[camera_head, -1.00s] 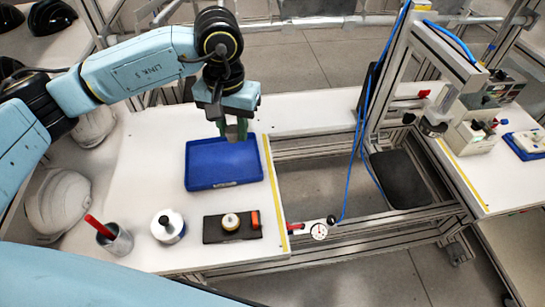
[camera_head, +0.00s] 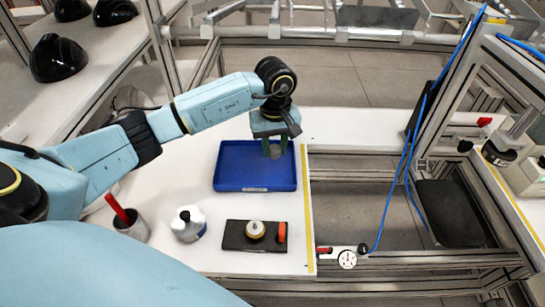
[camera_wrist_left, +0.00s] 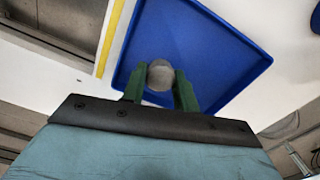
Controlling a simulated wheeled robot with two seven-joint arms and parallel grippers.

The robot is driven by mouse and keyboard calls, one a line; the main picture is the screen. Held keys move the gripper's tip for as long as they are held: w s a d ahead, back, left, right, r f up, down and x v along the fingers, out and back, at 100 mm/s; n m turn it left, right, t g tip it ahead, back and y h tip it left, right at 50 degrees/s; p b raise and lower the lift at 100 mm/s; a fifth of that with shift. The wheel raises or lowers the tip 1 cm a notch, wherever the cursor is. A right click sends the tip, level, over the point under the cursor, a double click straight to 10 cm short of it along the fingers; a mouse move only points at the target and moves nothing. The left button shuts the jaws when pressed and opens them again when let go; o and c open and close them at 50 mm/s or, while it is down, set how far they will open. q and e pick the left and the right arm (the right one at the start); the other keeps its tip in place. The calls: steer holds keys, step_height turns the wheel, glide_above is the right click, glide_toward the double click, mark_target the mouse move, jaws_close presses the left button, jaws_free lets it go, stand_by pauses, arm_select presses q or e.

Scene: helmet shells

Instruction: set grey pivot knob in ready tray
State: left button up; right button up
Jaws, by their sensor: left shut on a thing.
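The grey pivot knob (camera_wrist_left: 160,75) is a small round grey piece between the green fingers of my left gripper (camera_wrist_left: 160,92) in the left wrist view. My left gripper (camera_head: 275,146) is shut on it, and the knob also shows in the head view (camera_head: 275,152). The blue tray (camera_head: 232,172) lies on the white table. The gripper holds the knob over the tray's far right part. I cannot tell whether the knob touches the tray floor. My right gripper is not in view.
Nearer on the white table (camera_head: 190,255) are a cup with a red stick (camera_head: 132,228), a white bottle (camera_head: 187,224) and a dark plate (camera_head: 236,240) with a round cream piece. Black helmet shells (camera_head: 59,58) stand at the far left.

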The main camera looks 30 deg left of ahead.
mark_target(275, 166)
arm_select(q)
steer(key=shift+f, duration=2)
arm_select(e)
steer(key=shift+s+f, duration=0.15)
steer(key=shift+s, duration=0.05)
arm_select(q)
steer(key=shift+f+b, duration=0.2)
steer(key=shift+b, duration=0.15)
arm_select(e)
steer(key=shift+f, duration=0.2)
arm_select(q)
steer(key=o, duration=0.9)
steer(key=shift+o, duration=0.3)
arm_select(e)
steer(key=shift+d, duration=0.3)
arm_select(q)
steer(key=shift+r, duration=0.15)
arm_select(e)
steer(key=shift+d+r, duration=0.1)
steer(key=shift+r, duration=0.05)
